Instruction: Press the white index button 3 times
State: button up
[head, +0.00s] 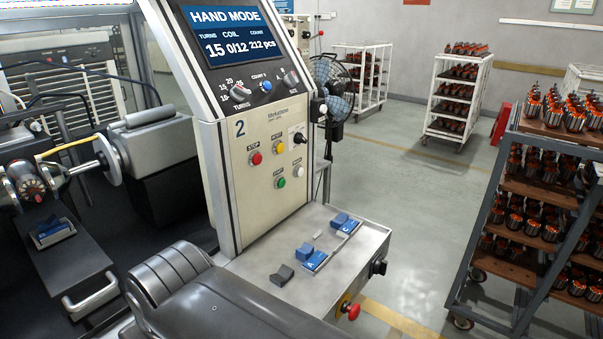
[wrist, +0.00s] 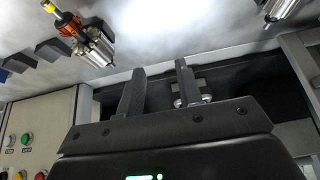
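The white index button (head: 298,171) is on the cream front panel (head: 265,205) of the winding machine in the head view, right of the green start button (head: 281,183) and below the yellow button (head: 279,147). The red stop button (head: 256,158) is at the panel's left. Small coloured buttons (wrist: 25,139) show at the left edge of that view, well away from the fingers.
The display (head: 222,32) reads HAND MODE, 15 turns, coil 0/12. A ledge with blue pedals or blocks (head: 313,258) juts out below the panel, with a red knob (head: 350,310) at its front. Racks of armatures (head: 550,190) stand right. An armature (wrist: 92,42) shows in the wrist view.

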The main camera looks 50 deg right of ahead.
grip_shut()
dwell(1.5)
